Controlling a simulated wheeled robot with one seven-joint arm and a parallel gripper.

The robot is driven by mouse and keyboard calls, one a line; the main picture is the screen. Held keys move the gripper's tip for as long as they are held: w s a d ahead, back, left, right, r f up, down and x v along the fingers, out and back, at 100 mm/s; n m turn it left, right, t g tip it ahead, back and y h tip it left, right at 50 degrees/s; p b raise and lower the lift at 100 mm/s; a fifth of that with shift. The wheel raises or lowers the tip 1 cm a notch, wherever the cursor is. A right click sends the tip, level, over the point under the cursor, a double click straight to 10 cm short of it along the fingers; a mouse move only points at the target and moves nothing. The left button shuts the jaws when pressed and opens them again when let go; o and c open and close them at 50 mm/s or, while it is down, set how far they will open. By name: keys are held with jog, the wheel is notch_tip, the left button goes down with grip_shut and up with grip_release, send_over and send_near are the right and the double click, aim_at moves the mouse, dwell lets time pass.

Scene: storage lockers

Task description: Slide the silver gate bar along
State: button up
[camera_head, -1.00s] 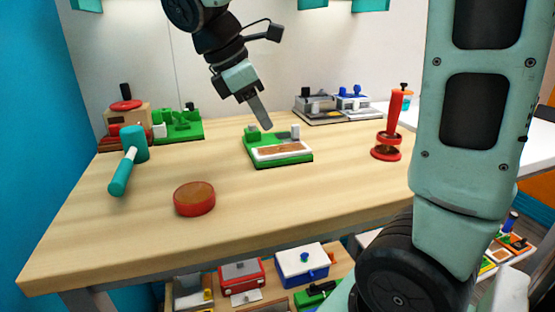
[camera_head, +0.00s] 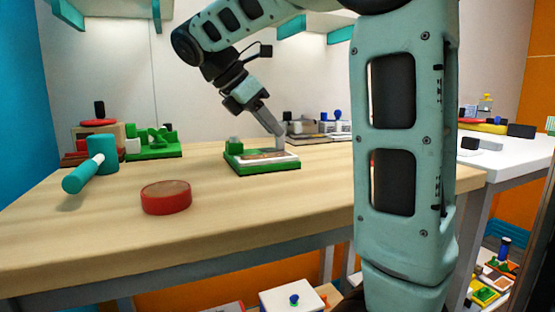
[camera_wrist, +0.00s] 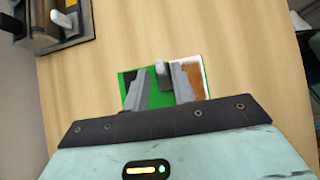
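The green board (camera_head: 232,161) with a white frame and a brown inset lies on the wooden table; it also shows in the wrist view (camera_wrist: 154,101). A grey upright piece (camera_wrist: 163,75), which looks like the silver gate bar, stands on the board. My gripper (camera_head: 277,136) is over the board, pointing steeply down. In the wrist view my gripper (camera_wrist: 160,82) has its fingers apart, with the grey piece between them, closer to the right finger. I cannot tell whether that finger touches it. In the head view the fingers partly hide the grey piece.
A red round puck (camera_head: 166,198) and a teal hammer (camera_head: 85,172) lie to the left. Another green fixture (camera_head: 153,147) stands behind them. A grey fixture (camera_head: 318,130) with blue knobs is behind the board. The table front is clear.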

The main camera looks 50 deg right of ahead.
aim_at(273, 151)
jog(key=shift+b+x, duration=1.9)
grip_shut()
jog(key=shift+a, duration=0.15)
jog(key=shift+w+a+p, duration=0.5)
jog(key=shift+a+p, duration=0.25)
jog(key=shift+a, duration=0.05)
jog(key=shift+w+a+p, duration=0.5)
jog(key=shift+a+p, duration=0.2)
jog(key=shift+a, duration=0.1)
